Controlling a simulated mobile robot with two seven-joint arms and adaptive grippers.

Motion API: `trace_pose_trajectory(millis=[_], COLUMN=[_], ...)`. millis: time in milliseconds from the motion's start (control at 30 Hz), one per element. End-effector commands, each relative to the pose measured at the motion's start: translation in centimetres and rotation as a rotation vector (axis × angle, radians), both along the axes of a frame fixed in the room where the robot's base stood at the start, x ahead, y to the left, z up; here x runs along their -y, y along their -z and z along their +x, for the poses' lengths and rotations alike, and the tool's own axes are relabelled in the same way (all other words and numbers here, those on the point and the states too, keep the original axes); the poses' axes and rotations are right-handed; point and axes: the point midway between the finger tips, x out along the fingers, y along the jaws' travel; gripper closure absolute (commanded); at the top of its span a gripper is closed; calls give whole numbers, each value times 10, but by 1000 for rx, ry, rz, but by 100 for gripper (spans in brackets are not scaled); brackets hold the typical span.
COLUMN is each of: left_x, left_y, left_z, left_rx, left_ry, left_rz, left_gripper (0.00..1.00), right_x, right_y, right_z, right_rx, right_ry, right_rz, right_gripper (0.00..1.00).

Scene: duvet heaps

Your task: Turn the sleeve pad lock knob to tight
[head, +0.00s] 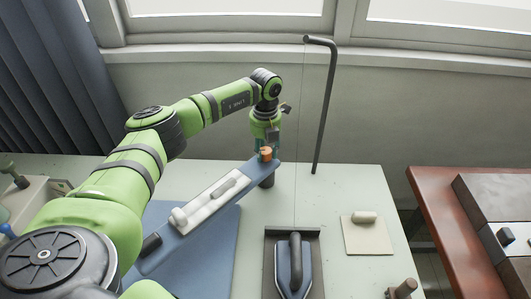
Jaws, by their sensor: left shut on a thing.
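The sleeve pad (206,220) is a long narrow blue board lying diagonally, with a white handled piece on it. Its lock knob (266,154) is a small orange-brown knob at the far end, above a dark post. My left gripper (267,145) points down from above and is shut on the knob; its fingertips are small and partly hidden. My right gripper is not in view.
An iron (294,275) stands on a dark rest at the front middle. A beige pad with a handle (367,236) lies to its right. A dark hooked pole (325,100) rises behind. A red-brown table (440,215) is at the right. The pale tabletop (345,190) is clear right of the knob.

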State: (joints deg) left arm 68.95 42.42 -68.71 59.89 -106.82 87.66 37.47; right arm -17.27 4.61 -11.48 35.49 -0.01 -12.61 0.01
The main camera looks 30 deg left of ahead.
Motion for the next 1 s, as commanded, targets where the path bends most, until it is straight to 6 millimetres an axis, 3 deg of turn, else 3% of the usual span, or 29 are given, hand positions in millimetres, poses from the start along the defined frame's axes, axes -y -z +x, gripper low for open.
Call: trace_pose_trajectory(millis=[33, 1000], left_x=[4, -1], left_y=[8, 8], left_z=[-5, -5], left_rx=[-20, -21], left_ry=[53, 970], left_rz=[-5, -8], left_gripper=[94, 94], right_x=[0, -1], right_y=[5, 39], right_z=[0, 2], right_rx=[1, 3], right_ry=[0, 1], right_rz=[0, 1], right_gripper=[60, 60])
